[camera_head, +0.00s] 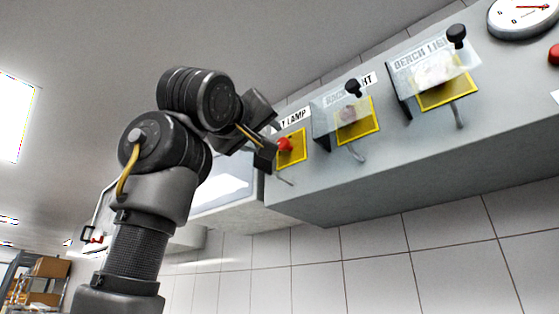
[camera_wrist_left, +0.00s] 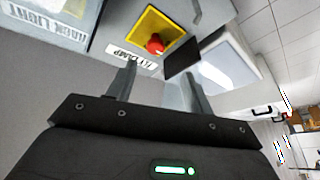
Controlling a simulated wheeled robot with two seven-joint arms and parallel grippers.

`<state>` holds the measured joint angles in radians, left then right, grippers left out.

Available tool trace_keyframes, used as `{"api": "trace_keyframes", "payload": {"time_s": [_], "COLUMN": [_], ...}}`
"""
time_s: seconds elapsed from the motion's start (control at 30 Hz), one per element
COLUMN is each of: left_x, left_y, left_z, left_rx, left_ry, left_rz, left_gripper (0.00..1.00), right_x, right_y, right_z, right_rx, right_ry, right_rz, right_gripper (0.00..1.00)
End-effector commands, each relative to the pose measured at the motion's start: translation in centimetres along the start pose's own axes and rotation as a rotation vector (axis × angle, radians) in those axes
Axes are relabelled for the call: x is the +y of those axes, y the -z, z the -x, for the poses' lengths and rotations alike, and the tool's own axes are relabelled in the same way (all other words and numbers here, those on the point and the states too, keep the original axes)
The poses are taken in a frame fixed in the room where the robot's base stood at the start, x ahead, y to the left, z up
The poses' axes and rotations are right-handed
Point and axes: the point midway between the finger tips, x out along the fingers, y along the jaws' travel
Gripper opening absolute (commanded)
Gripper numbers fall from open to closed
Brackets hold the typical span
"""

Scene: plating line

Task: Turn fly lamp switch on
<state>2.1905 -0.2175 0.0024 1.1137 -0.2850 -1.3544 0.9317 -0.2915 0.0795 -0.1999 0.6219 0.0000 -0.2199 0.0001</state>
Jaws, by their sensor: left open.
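The fly lamp switch is a red knob (camera_head: 285,144) on a yellow plate (camera_head: 297,148), on the grey wall box, under a label partly hidden by my gripper. A thin grey lever tip shows just below the plate. The red knob (camera_wrist_left: 155,45) also shows in the left wrist view, just beyond the fingers, with the FLY LAMP label (camera_wrist_left: 132,58) beside it. My left gripper (camera_head: 262,137) is open just left of the switch. In the left wrist view its fingers (camera_wrist_left: 158,70) are spread with nothing between them; contact with the knob cannot be told. My right gripper is not in view.
Two more switches sit to the right on the box, with yellow plates, grey levers and clear covers with black knobs: a middle one (camera_head: 352,113) and BENCH LIGHT (camera_head: 440,80). A round gauge (camera_head: 522,17) is at top right. The tiled wall below is clear.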

Motion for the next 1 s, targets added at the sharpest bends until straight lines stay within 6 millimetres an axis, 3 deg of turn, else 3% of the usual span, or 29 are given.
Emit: {"api": "trace_keyframes", "payload": {"time_s": [0.17,0.4,0.63,1.0], "left_x": [0.3,0.4,0.1,-0.1], "left_y": [0.2,0.6,0.5,0.0], "left_z": [-1.1,-5.4,-9.2,-10.8], "left_rx": [-0.001,-0.002,0.000,0.001], "left_ry": [-0.003,0.000,0.002,0.000], "left_rz": [0.000,-0.001,-0.001,-0.002], "left_gripper": [0.51,0.51,0.51,0.51], "right_x": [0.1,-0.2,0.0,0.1], "right_y": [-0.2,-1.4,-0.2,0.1], "right_z": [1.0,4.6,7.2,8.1], "right_rx": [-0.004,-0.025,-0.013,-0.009], "right_ry": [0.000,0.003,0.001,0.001], "right_rz": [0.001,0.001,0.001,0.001], "right_gripper": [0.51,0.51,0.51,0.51]}}
